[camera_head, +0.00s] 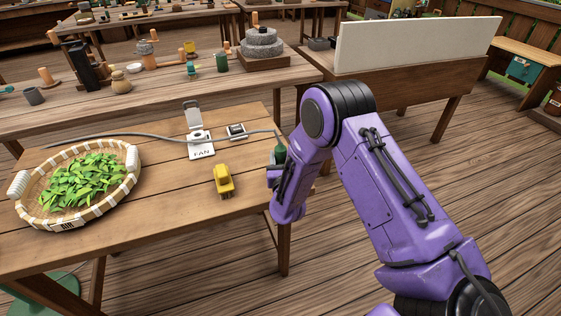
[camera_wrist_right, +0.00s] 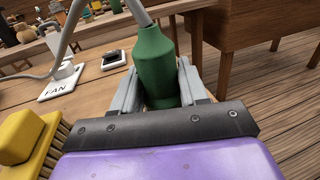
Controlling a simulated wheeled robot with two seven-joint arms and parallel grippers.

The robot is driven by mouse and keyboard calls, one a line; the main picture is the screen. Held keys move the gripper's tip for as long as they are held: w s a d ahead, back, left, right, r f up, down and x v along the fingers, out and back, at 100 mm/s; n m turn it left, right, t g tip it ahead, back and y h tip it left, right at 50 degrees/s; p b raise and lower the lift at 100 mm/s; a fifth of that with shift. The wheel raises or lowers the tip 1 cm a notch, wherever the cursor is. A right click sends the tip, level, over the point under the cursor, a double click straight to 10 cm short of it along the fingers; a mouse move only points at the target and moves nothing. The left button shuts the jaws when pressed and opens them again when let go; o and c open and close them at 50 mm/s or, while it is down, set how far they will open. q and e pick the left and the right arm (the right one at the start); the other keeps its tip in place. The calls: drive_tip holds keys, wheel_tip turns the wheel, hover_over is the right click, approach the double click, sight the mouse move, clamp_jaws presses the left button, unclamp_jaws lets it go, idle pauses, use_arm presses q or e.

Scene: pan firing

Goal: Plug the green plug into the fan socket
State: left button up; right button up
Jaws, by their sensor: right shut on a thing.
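The green plug (camera_wrist_right: 155,65) is between the two fingers of my right gripper (camera_wrist_right: 160,88) in the right wrist view, with its grey cable leaving the top. In the head view the green plug (camera_head: 279,154) shows only partly beside my purple right arm, near the table's right edge. My right gripper (camera_head: 275,165) is shut on it, its fingers mostly hidden by the arm. The fan socket (camera_head: 200,145) is a white plate marked FAN with a raised lid, on the table left of the gripper. It also shows in the right wrist view (camera_wrist_right: 62,82). My left gripper is not in view.
A yellow brush (camera_head: 223,181) lies between the socket and my arm. A small dark-topped device (camera_head: 237,131) sits right of the socket. A basket (camera_head: 133,165) of green leaves stands at left. The grey cable (camera_head: 110,134) runs across the table behind the basket.

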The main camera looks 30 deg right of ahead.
sight(281, 150)
drive_tip(key=s+r, duration=0.1)
drive_tip(key=r, duration=0.1)
drive_tip(key=s+a+r, duration=0.1)
drive_tip(key=r, duration=0.1)
drive_tip(key=s+a+r, duration=0.1)
drive_tip(key=r, duration=0.1)
drive_tip(key=shift+s+a+r, duration=0.1)
drive_tip(key=shift+s+r, duration=0.2)
drive_tip(key=s+a+r+b, duration=0.1)
drive_tip(key=s+a+r, duration=0.4)
drive_tip(key=s, duration=0.3)
drive_tip(key=shift+s, duration=0.3)
drive_tip(key=shift+r+p, duration=2.25)
drive_tip(key=shift+r, duration=0.45)
drive_tip(key=shift+r, duration=0.1)
wheel_tip(281, 150, up, 6)
drive_tip(key=p, duration=0.6)
drive_tip(key=shift+r, duration=0.15)
